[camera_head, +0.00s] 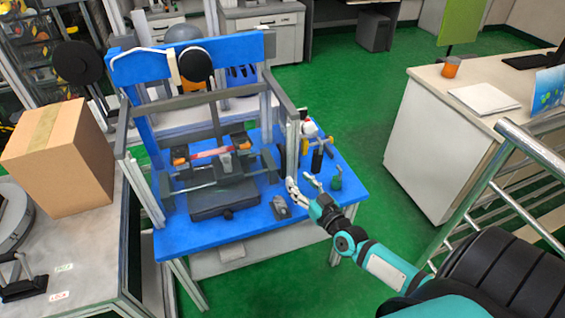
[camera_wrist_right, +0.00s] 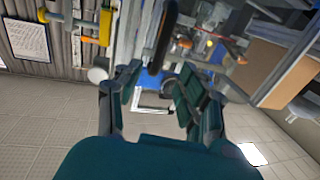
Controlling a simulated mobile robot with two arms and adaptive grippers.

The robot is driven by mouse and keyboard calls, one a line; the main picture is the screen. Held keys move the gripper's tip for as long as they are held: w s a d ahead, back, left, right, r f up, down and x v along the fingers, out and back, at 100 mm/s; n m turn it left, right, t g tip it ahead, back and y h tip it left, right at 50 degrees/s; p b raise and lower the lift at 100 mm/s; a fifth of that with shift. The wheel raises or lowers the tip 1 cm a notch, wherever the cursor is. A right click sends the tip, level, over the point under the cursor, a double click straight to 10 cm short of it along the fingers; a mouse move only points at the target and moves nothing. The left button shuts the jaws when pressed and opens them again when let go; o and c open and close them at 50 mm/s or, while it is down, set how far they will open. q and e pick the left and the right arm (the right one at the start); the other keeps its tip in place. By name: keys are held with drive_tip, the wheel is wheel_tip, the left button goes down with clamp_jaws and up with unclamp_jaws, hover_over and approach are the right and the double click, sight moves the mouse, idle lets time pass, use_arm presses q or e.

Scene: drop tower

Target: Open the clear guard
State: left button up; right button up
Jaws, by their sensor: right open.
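The drop tower stands on a blue table (camera_head: 240,228), with a dark grey base block (camera_head: 225,196) in its middle. A grey frame with upright posts (camera_head: 292,145) and a crossbar (camera_head: 190,103) surrounds it. The clear guard's see-through panel cannot be made out against this frame. My right gripper (camera_head: 301,186) is open and empty in the head view, just right of the frame's right front post. In the right wrist view, a dark rounded bar (camera_wrist_right: 162,38) shows beyond the open fingers (camera_wrist_right: 160,95); whether it belongs to the guard I cannot tell. My left gripper is out of view.
A cardboard box (camera_head: 62,160) stands on the left bench. A white counter (camera_head: 440,150) and a metal railing (camera_head: 535,150) are at right. Green floor lies between.

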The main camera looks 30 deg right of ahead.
sight(285, 165)
drive_tip(key=w, duration=0.9)
drive_tip(key=shift+w+d+b, duration=0.2)
drive_tip(key=shift+b, duration=0.1)
drive_tip(key=shift+c, duration=0.5)
clamp_jaws()
